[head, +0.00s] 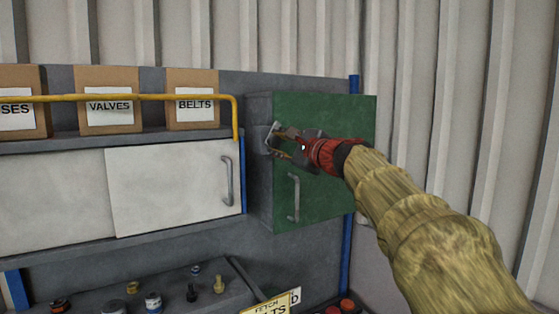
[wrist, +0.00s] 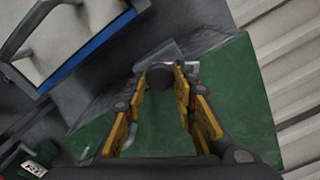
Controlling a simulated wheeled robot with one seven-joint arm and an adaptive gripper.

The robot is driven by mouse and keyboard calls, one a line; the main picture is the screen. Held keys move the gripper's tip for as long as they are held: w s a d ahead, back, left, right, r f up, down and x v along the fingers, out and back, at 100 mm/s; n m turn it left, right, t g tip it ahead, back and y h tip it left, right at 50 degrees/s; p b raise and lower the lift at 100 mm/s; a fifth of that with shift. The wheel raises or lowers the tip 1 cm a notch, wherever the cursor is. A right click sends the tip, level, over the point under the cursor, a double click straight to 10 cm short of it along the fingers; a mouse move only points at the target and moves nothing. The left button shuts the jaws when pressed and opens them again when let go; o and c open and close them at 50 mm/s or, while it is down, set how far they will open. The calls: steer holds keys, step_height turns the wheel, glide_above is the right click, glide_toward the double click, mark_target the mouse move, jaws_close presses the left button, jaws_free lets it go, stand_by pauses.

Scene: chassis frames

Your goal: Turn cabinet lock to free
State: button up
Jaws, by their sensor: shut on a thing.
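The green cabinet (head: 335,185) hangs at the right end of the wall unit, its door closed and a metal bar handle (head: 294,198) on the door's lower left. The cabinet lock sits near the door's upper left edge; in the wrist view its dark round knob (wrist: 160,76) shows between my fingertips. My gripper (head: 276,140) is at the lock in the head view, its fingers shut on the knob. The wrist view shows the two yellow-padded fingers (wrist: 168,88) on either side of it. The fingers partly hide the lock, and I cannot read its setting.
A white sliding-door cabinet (head: 175,190) stands to the left, with a yellow rail (head: 120,98) above it in front of boxes marked VALVES (head: 109,107) and BELTS (head: 195,105). Small parts lie on the grey shelf (head: 225,292) below. A corrugated wall (head: 440,80) is at the right.

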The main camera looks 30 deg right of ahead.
steer(key=n+b, duration=0.1)
steer(key=b, duration=0.1)
steer(key=n+b, duration=0.1)
steer(key=n, duration=0.1)
steer(key=shift+f+n+b, duration=0.25)
steer(key=shift+n+b, duration=0.05)
steer(key=shift+b, duration=0.05)
steer(key=shift+r+n+b, duration=0.15)
steer(key=shift+n+b, duration=1)
steer(key=shift+n, duration=0.05)
steer(key=shift+r, duration=0.1)
steer(key=o, duration=1.1)
steer(key=shift+o, duration=0.4)
steer(key=s, duration=1.2)
steer(key=shift+d, duration=0.2)
steer(key=shift+n, duration=0.4)
